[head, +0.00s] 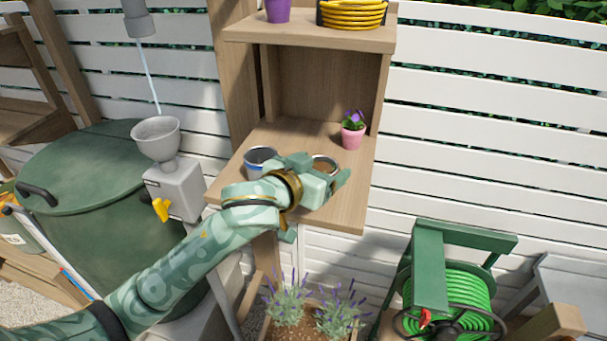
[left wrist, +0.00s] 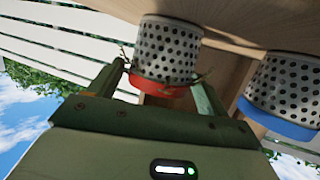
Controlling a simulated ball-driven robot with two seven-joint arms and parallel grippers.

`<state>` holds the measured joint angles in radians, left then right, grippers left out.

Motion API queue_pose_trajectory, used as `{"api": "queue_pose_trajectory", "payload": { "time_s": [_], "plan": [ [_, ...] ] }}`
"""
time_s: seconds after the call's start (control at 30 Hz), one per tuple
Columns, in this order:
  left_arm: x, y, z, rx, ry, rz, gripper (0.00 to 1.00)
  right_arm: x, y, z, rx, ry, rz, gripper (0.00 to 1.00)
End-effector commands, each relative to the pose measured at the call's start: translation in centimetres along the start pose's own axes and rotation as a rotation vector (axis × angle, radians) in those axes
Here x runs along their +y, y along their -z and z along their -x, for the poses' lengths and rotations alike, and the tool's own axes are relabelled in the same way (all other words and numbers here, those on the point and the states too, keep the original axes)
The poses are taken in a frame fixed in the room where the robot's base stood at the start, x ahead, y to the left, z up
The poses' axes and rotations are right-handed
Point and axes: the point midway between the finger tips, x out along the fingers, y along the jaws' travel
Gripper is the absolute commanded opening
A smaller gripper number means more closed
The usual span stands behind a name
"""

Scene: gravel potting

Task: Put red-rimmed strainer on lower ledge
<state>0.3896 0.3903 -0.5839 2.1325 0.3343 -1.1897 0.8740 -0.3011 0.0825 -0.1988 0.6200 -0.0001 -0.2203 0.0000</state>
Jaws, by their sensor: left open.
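The red-rimmed strainer (left wrist: 166,52) is a pale perforated cup standing upright on the lower ledge (head: 342,212). In the head view its open top (head: 325,164) shows just behind my left gripper (head: 324,173), which hides most of its body. My left gripper is open, and in the left wrist view its fingers (left wrist: 163,78) are on either side of the strainer near the red rim. I cannot tell whether they touch it. My right gripper is not in view.
A blue-rimmed strainer (head: 261,160) stands close to the left on the same ledge. A pink pot (head: 352,138) stands behind to the right. The upper shelf (head: 310,33) overhangs the back. A grey funnel (head: 156,138) is at the left; the ledge's right front is clear.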

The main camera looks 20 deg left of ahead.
Motion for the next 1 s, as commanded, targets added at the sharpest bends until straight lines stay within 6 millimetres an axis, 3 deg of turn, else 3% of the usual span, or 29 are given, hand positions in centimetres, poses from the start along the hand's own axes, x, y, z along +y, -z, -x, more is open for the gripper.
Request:
{"api": "queue_pose_trajectory", "payload": {
  "time_s": [0.3, 0.43, 0.6, 1.0],
  "plan": [
    [-0.1, 0.1, 7.4, 0.001, 0.001, 0.0, 0.78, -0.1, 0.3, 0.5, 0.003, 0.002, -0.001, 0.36],
    [0.0, 0.2, 9.6, 0.0, 0.001, 0.001, 0.78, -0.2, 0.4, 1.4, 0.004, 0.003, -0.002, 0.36],
    [-0.1, 0.1, 10.7, 0.001, 0.001, 0.0, 0.78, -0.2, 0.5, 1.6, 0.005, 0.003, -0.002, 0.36],
    [-0.1, 0.1, 10.7, 0.001, 0.001, 0.0, 0.78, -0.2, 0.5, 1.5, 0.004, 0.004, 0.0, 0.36]
  ]
}}
